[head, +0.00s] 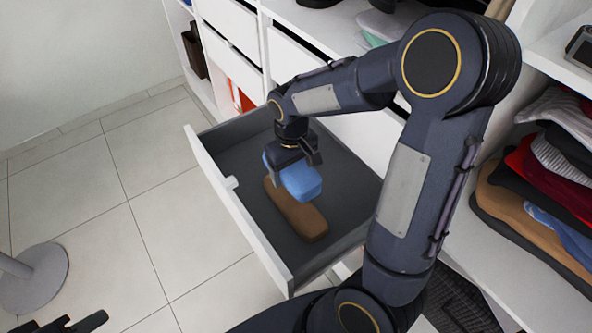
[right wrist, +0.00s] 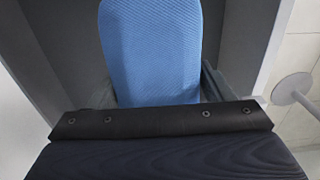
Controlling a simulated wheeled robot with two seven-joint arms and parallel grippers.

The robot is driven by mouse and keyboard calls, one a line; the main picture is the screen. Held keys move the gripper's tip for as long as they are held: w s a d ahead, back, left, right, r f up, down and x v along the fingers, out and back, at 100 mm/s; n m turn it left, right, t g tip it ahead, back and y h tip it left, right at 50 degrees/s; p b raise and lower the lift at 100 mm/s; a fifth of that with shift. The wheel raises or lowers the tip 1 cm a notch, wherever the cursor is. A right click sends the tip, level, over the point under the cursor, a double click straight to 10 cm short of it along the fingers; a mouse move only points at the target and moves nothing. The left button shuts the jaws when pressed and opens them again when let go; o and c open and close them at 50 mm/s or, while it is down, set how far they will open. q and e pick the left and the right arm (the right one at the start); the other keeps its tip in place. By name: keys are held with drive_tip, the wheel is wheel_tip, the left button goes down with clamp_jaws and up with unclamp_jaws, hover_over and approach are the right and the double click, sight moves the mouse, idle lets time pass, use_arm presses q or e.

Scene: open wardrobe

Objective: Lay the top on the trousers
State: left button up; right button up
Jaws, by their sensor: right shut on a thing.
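The blue folded top (head: 301,181) is in the jaws of my right gripper (head: 297,160), inside the open drawer. The brown folded trousers (head: 297,212) lie on the drawer floor, partly covered by the top in the head view. The top is over the far part of the trousers; I cannot tell if they touch. In the right wrist view the top (right wrist: 150,50) fills the upper middle, and the trousers do not show. Part of my left gripper (head: 75,323) shows at the bottom left, away from the drawer; its jaws are unclear.
The pulled-out drawer (head: 237,213) has a white front and grey walls, with bare floor around the clothes. Piled clothes (head: 545,180) sit on a shelf at right. A round grey stand base (head: 35,280) is on the tiled floor at left.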

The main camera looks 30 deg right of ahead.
use_arm(q)
drive_tip(key=shift+w+d+f+b, duration=0.15)
drive_tip(key=shift+f+b, duration=0.55)
drive_tip(key=shift+f, duration=0.2)
drive_tip(key=shift+w+d+f+b, duration=0.1)
drive_tip(key=shift+w+f+b, duration=0.05)
drive_tip(key=shift+f+b, duration=0.65)
use_arm(e)
drive_tip(key=shift+w+d+f, duration=0.15)
drive_tip(key=shift+w+f, duration=0.05)
drive_tip(key=shift+f, duration=0.75)
drive_tip(key=shift+w+d+f, duration=0.15)
drive_tip(key=shift+f, duration=0.75)
use_arm(q)
wheel_tip(320, 180, down, 6)
drive_tip(key=b, duration=0.5)
drive_tip(key=shift+f+b, duration=0.15)
drive_tip(key=shift+b, duration=0.25)
use_arm(e)
wheel_tip(320, 180, down, 7)
drive_tip(key=shift+r, duration=0.1)
use_arm(q)
drive_tip(key=shift+f, duration=0.25)
use_arm(e)
drive_tip(key=shift+f, duration=0.4)
drive_tip(key=o, duration=1.1)
drive_tip(key=shift+c, duration=0.4)
use_arm(q)
drive_tip(key=shift+r, duration=0.1)
